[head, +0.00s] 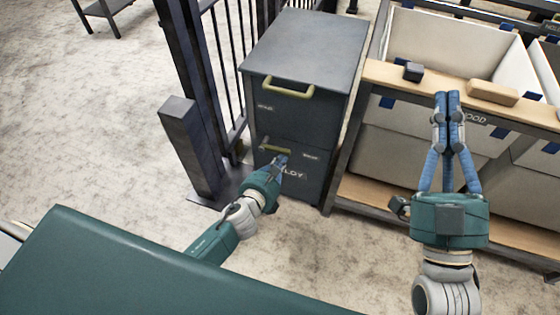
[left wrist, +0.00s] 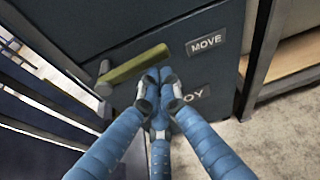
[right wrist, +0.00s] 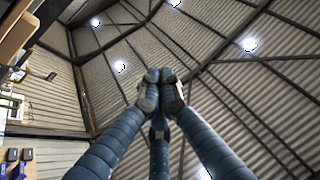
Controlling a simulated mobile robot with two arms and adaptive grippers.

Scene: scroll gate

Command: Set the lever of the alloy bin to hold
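The alloy bin (head: 300,120) is a dark grey cabinet beside the fence. Its lever (head: 276,149) is an olive bar on the lower front. In the left wrist view the lever (left wrist: 135,66) runs from a round pivot at left, up and right toward a MOVE label (left wrist: 206,43). My left gripper (head: 283,158) has its fingers together just below the lever's free end; in the left wrist view its fingertips (left wrist: 158,78) overlap the lever's lower edge, and contact is unclear. It partly hides the ALLOY label (head: 293,173). My right gripper (head: 447,97) is shut and empty, raised before the wooden bench.
An olive handle (head: 288,88) sticks out above the lever. A dark post (head: 190,145) and a barred fence (head: 229,60) stand left of the bin. A wood-edged rack (head: 385,75) with pale bins and small blocks stands right.

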